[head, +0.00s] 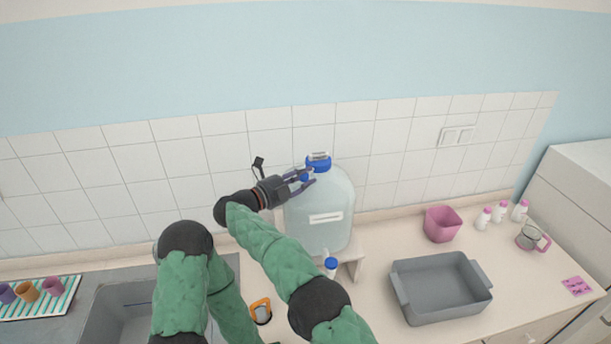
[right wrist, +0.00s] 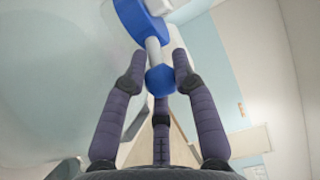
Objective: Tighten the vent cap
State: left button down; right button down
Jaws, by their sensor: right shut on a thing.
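A large translucent carboy (head: 322,215) with a white label stands upright near the tiled wall in the head view. A wide blue lid (head: 318,160) tops it; this lid also shows in the right wrist view (right wrist: 141,27). A small round blue vent cap (right wrist: 160,80) sits at the end of a short pale stem joined to the lid. My right gripper (head: 307,179) is shut on the vent cap, its three dark fingers around it in the right wrist view. My left arm shows at the lower left of the head view, but its gripper does not show.
A pale stand (head: 352,254) is under the carboy, with a blue-topped part (head: 331,264) at its front. To the right are a pink bin (head: 442,224), a grey tray (head: 441,311), small white bottles and a jug (head: 531,236). A sink (head: 120,314) is at left.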

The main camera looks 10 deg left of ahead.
jog(key=shift+w+a+r+m+g+h+p, duration=0.2)
jog(key=shift+r+m+g+h+p, duration=0.1)
jog(key=shift+r+m+g+h, duration=0.15)
dwell(0.4)
jog(key=c, duration=1)
grip_release()
jog(key=shift+f, duration=0.25)
jog(key=shift+a, duration=0.1)
notch_tip(320, 180, up, 10)
jog(key=shift+f, duration=0.1)
